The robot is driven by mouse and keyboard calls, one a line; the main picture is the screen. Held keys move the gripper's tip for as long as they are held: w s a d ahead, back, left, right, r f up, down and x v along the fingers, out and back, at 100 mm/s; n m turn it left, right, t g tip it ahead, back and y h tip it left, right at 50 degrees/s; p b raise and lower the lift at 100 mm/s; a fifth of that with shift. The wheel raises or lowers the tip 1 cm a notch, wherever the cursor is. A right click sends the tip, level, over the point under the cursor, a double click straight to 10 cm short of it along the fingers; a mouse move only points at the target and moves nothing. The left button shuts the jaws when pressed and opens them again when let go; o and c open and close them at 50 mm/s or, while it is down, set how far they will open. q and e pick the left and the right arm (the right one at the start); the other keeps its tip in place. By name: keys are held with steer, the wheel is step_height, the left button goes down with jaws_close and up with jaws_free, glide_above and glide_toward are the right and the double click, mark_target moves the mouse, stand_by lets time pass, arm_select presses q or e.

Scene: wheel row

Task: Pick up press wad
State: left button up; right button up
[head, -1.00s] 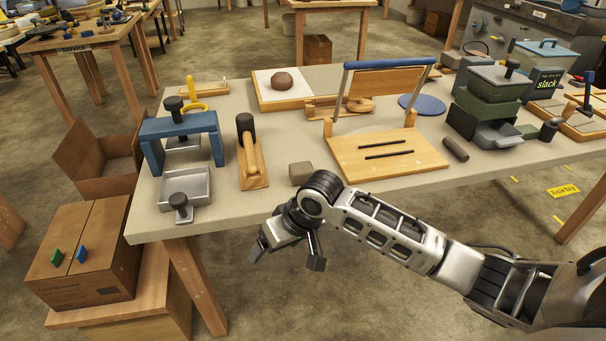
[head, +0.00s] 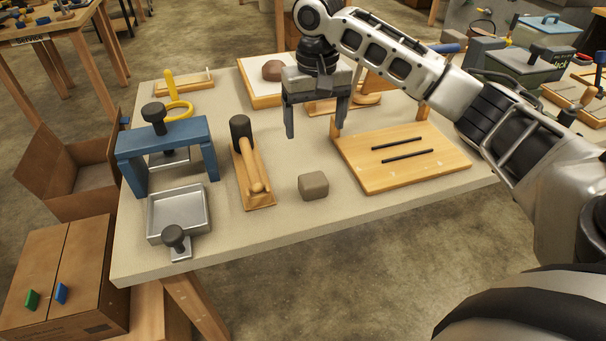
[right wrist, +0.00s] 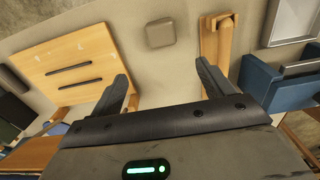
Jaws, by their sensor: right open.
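The press wad (head: 313,186) looks to be the small grey-brown rounded block lying near the front edge of the table (head: 290,222). It also shows in the right wrist view (right wrist: 160,32), at the top middle, ahead of the gap between the fingers. My right gripper (head: 313,130) is open and empty, fingers pointing down, above the table and behind the wad in the head view. The gripper also shows in the right wrist view (right wrist: 162,75), with its two fingers spread apart. My left gripper is not in view.
A slotted wooden board (head: 405,165) stands right of the wad. A wooden piece with a dark knob (head: 253,178) lies left of it. Further left are a blue press frame (head: 165,138) and a grey tray (head: 178,209). A brown lump (head: 272,70) sits at the back.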

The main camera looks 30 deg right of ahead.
glide_toward(313, 178)
steer(key=f, duration=0.5)
steer(key=shift+w+d+f+b, duration=0.1)
steer(key=shift+w+d+b, duration=0.05)
steer(key=shift+d+b, duration=0.25)
steer(key=shift+s+a+f, duration=0.15)
steer(key=shift+a+f, duration=0.05)
steer(key=shift+f, duration=1.15)
steer(key=shift+s+a+f, duration=0.1)
steer(key=shift+a+f, duration=0.1)
steer(key=shift+f, duration=1.15)
steer(key=c, duration=1.2)
steer(key=shift+r, duration=0.1)
steer(key=shift+c, duration=0.2)
